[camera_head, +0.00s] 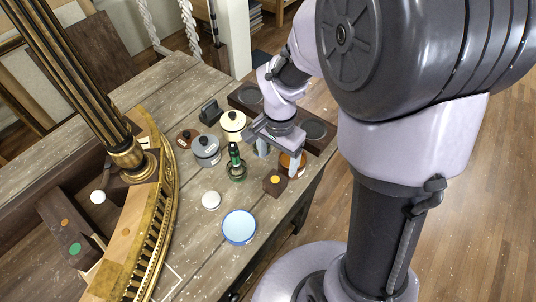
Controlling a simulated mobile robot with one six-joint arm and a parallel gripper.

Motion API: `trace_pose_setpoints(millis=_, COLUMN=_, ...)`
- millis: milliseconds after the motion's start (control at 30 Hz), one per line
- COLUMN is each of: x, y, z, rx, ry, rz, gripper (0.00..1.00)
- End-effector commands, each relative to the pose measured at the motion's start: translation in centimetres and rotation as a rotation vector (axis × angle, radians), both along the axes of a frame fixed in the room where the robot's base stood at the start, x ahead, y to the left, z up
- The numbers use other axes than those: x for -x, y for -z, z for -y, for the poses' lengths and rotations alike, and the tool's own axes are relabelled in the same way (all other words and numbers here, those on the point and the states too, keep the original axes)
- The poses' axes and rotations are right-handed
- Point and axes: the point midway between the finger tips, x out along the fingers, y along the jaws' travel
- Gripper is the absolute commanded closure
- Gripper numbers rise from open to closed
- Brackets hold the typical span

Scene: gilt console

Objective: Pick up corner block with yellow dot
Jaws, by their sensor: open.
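A small brown block (275,185) with a yellow-orange dot on top sits on the worktable near its right edge. My gripper (280,163) is open and points down over the table, just behind the block as seen in the head view. Its fingers look apart from the block, though their exact height is hard to tell. An amber-brown round container (291,159) shows beside and partly behind the right finger. I see nothing held between the fingers.
A white round lid (211,200) and a blue dish (239,227) lie in front. The gilt console (168,190) fills the left. Front table boards are clear.

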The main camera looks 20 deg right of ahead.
Motion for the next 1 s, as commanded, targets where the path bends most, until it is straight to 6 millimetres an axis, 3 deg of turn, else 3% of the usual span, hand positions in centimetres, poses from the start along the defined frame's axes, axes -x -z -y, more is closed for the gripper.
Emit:
trace_pose_setpoints(millis=33, x=0.1, y=2.2, z=0.0, rx=-0.001, ry=0.000, rz=-0.004, gripper=0.24)
trace_pose_setpoints(millis=100, x=0.1, y=4.0, z=0.0, rx=0.000, ry=-0.001, rz=-0.004, gripper=0.24)
trace_pose_setpoints(millis=333, x=0.0, y=7.1, z=-0.1, rx=-0.001, ry=-0.001, rz=-0.001, gripper=0.24)
trace_pose_setpoints(millis=500, x=0.1, y=10.7, z=-0.4, rx=0.000, ry=-0.001, rz=-0.001, gripper=0.24)
trace_pose_setpoints(millis=600, x=0.0, y=11.6, z=-0.4, rx=-0.001, ry=-0.001, rz=0.001, gripper=0.24)
trace_pose_setpoints(millis=800, x=0.0, y=11.5, z=-0.4, rx=-0.001, ry=-0.001, rz=0.001, gripper=0.24)
trace_pose_setpoints(millis=833, x=0.0, y=11.5, z=-0.4, rx=-0.001, ry=-0.001, rz=0.001, gripper=0.26)
trace_pose_setpoints(millis=1000, x=0.0, y=11.5, z=-0.4, rx=0.000, ry=-0.001, rz=0.001, gripper=0.59)
